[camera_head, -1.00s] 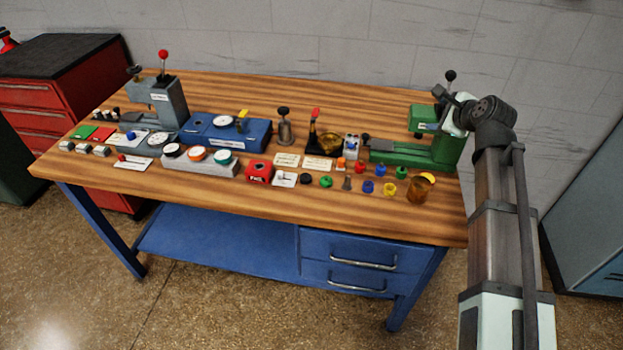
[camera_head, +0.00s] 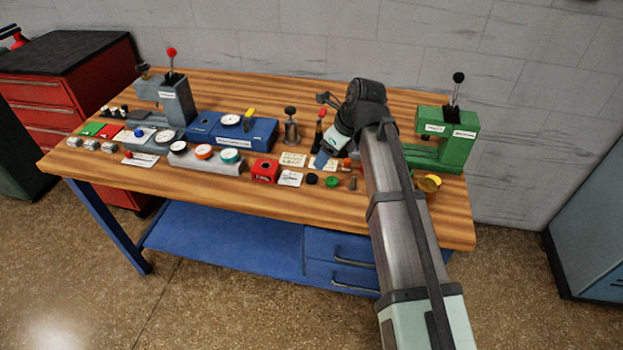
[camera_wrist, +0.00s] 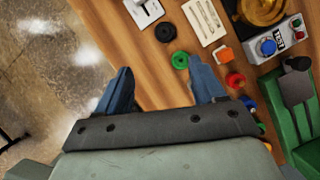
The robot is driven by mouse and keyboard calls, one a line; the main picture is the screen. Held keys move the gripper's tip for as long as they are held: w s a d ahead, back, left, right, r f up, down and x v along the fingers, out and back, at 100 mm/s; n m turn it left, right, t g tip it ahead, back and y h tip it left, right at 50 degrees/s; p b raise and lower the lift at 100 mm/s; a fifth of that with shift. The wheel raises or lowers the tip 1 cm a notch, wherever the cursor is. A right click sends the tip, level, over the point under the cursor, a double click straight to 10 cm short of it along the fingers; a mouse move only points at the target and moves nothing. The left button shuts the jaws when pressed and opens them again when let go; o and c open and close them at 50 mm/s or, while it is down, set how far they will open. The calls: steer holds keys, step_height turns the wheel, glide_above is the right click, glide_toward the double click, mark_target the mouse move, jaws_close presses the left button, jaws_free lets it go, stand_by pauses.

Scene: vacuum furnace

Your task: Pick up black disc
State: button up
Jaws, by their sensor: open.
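The black disc (camera_head: 311,179) lies flat on the wooden bench near its front edge, between a white card and a green disc. In the wrist view the black disc (camera_wrist: 165,32) is ahead of the fingers, with the green disc (camera_wrist: 180,60) just below it. My gripper (camera_wrist: 160,85) has its two blue fingers spread wide with nothing between them. In the head view my gripper (camera_head: 323,160) is above the bench, to the upper right of the black disc and apart from it.
A red box (camera_head: 265,171) and a white card (camera_head: 290,179) lie left of the disc. A green press (camera_head: 447,140) stands at the right. The bench's front strip is clear.

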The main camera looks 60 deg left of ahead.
glide_toward(312, 177)
steer(key=f, duration=0.1)
steer(key=s+f, duration=0.1)
steer(key=f, duration=0.1)
steer(key=shift+a+f, duration=0.5)
steer(key=shift+f, duration=0.05)
steer(key=shift+x, duration=1.95)
steer(key=shift+w+a+r, duration=0.1)
steer(key=shift+w+a, duration=0.05)
steer(key=shift+a, duration=0.05)
steer(key=shift+c, duration=0.2)
steer(key=c, duration=1.1)
